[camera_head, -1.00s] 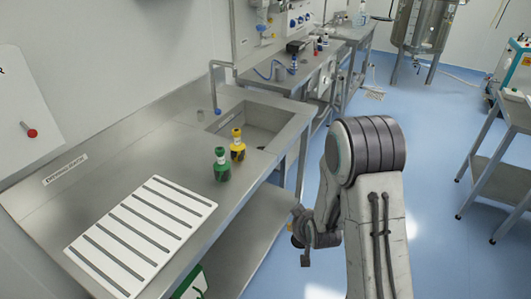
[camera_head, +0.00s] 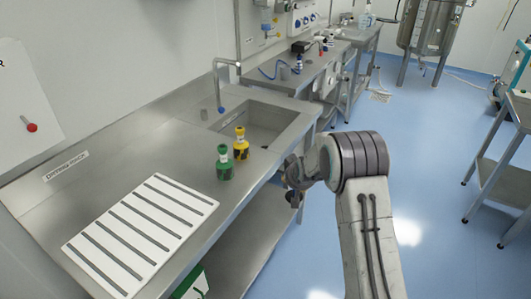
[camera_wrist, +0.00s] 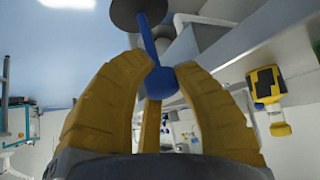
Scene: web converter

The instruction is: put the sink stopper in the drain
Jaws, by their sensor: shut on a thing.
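The sink stopper (camera_wrist: 148,40) shows at the top of the wrist view, with a dark round disc, a blue rod and a blue ball end. My gripper (camera_wrist: 165,78) has its yellow fingers closed around the blue ball, with the disc pointing away from the fingers. In the head view my gripper (camera_head: 292,185) is right of the counter, in front of the sink; the stopper is not discernible there. The sink basin (camera_head: 262,120) is set into the far end of the steel counter. Its drain is not clearly visible.
A green bottle (camera_head: 224,164) and a yellow bottle (camera_head: 240,146) stand near the basin's near side. A faucet (camera_head: 217,85) rises at its back edge. A white slotted mat (camera_head: 140,232) lies on the counter's near part.

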